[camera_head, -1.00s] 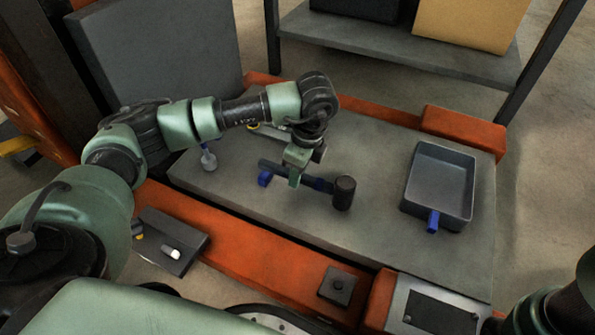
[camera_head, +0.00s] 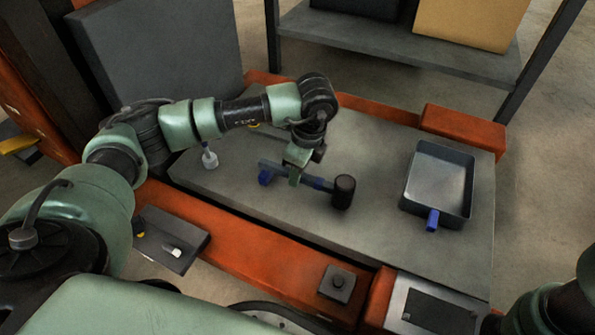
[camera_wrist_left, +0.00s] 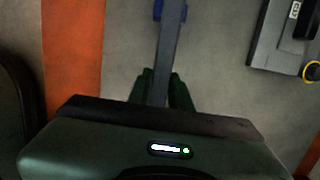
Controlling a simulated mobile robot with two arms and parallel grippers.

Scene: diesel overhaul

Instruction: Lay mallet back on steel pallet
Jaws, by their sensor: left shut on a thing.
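The mallet (camera_head: 343,192) has a dark cylindrical head and a blue-grey handle, and lies roughly level over the grey steel pallet (camera_head: 380,250). My left gripper (camera_head: 296,178) comes down from above and is shut on the handle. In the left wrist view the handle (camera_wrist_left: 170,50) runs up from between the left gripper's fingers (camera_wrist_left: 163,90). I cannot tell whether the mallet touches the pallet or hangs just above it. My right gripper does not show; only part of a dark arm is at the lower right edge.
A grey tray (camera_head: 410,185) with a blue tab stands on the pallet's right. A small white-and-blue item (camera_head: 209,158) stands at the pallet's left. An orange frame (camera_head: 240,222) borders the pallet. A shelf (camera_head: 400,45) is behind.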

